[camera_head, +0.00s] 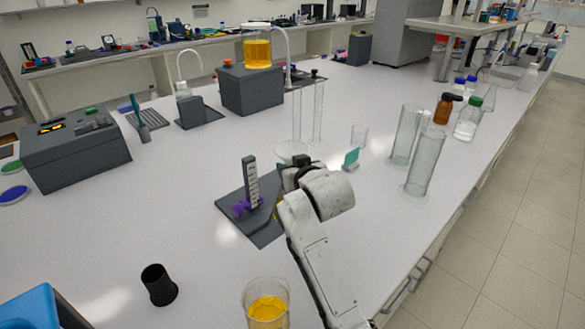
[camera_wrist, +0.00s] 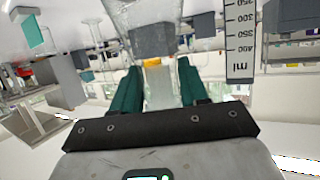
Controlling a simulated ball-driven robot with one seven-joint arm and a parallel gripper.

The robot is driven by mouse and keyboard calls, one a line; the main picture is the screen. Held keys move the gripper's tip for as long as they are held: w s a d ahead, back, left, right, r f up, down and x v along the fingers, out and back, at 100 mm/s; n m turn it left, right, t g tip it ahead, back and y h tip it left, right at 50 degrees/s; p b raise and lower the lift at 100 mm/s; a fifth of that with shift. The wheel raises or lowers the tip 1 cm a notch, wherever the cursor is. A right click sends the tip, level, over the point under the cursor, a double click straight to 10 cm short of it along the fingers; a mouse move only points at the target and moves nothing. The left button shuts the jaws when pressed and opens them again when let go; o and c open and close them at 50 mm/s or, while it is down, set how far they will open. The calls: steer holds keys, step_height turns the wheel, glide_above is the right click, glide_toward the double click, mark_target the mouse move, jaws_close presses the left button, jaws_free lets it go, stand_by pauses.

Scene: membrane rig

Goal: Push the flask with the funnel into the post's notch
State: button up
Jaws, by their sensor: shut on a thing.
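A grey post (camera_head: 251,182) with a white scale stands on a dark base plate (camera_head: 238,226), with a purple piece (camera_head: 242,207) low on its side. Its millilitre scale (camera_wrist: 240,38) shows upside down in the wrist view. My gripper (camera_head: 292,178) is just right of the post. In the wrist view its teal fingers (camera_wrist: 158,88) are shut around the clear neck of the flask, whose glass body (camera_wrist: 140,14) flares at the top edge. In the head view a clear funnel-like rim (camera_head: 292,148) shows above my gripper. My arm hides most of the flask, and I cannot see the notch.
A glass of yellow liquid (camera_head: 268,308) and a black cup (camera_head: 159,285) stand at the front. Tall glass cylinders (camera_head: 424,165) stand to the right, with a small beaker (camera_head: 359,135) behind. A grey box (camera_head: 76,148) is at left. The bench left of the plate is clear.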

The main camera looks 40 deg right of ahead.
steer(key=o, duration=1.4)
steer(key=shift+s, duration=0.1)
